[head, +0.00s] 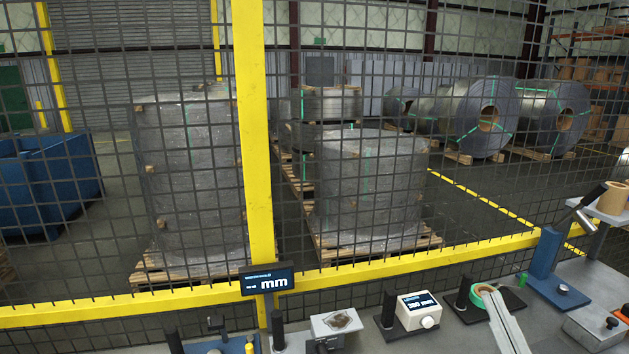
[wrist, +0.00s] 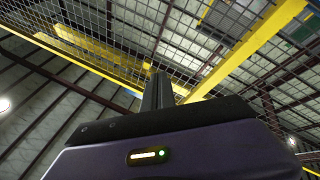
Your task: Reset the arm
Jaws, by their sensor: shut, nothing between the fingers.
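My gripper (wrist: 158,82) shows in the wrist view. Its two dark fingers are together, with nothing between them, and they point up toward the roof and the mesh. I cannot make out my gripper in the head view. No task object is held or touched.
A yellow-framed mesh fence (head: 252,130) stands ahead, with wrapped coil stacks (head: 190,180) on pallets behind it. A bench along the bottom right holds a white display box (head: 417,311), a blue stand (head: 545,255), a green ring (head: 484,296) and a grey block (head: 338,324). Mesh and yellow beams (wrist: 245,50) show above my gripper.

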